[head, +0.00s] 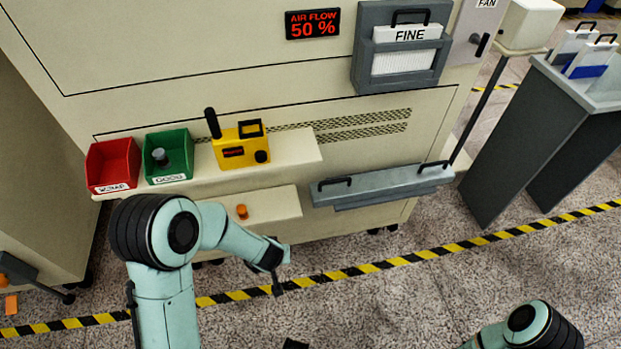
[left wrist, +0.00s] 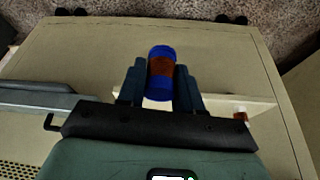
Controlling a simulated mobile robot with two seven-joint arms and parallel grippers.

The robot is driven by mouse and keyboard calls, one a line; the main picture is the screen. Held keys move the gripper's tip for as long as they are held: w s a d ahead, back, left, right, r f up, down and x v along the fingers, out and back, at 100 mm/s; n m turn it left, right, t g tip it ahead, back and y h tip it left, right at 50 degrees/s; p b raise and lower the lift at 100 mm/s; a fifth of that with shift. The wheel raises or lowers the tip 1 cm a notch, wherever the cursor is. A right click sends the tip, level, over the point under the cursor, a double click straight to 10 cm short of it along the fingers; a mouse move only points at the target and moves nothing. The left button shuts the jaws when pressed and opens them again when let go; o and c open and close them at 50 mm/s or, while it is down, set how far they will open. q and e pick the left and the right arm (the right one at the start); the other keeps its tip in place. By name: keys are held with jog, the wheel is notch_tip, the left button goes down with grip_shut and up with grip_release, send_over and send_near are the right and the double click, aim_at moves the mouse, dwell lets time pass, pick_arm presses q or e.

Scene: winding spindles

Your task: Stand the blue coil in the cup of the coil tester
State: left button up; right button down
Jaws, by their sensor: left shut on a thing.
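The blue coil (left wrist: 160,75), blue at both ends with a copper-brown winding, is held between the two fingers of my left gripper (left wrist: 161,85) in the left wrist view. In the head view my left gripper (head: 278,284) is low in front of the machine, to the right of and below the coil tester; the coil cannot be made out there. The coil tester (head: 229,161) is a yellow box on the upper shelf, with a black upright handle, a small red display and dark fittings. I cannot tell which part is its cup. My right gripper is not in view.
A red SCRAP bin (head: 107,165) and a green GOOD bin (head: 180,154) holding a dark piece stand left of the tester. A lower ledge (head: 275,207) with an orange knob (head: 242,211) juts out below.

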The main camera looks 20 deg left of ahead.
pick_arm(q)
jog(key=w+d+r+m+h+p, duration=0.1)
jog(key=w+r+p, duration=0.3)
jog(key=r, duration=0.4)
jog(key=w+d+r+m+p, duration=0.3)
jog(key=w+d+r+p, duration=0.1)
jog(key=r, duration=0.4)
jog(key=shift+d+r+h+p, duration=0.15)
jog(key=shift+d+h+p, duration=0.2)
jog(key=shift+p, duration=0.35)
jog(key=shift+s+a, duration=0.1)
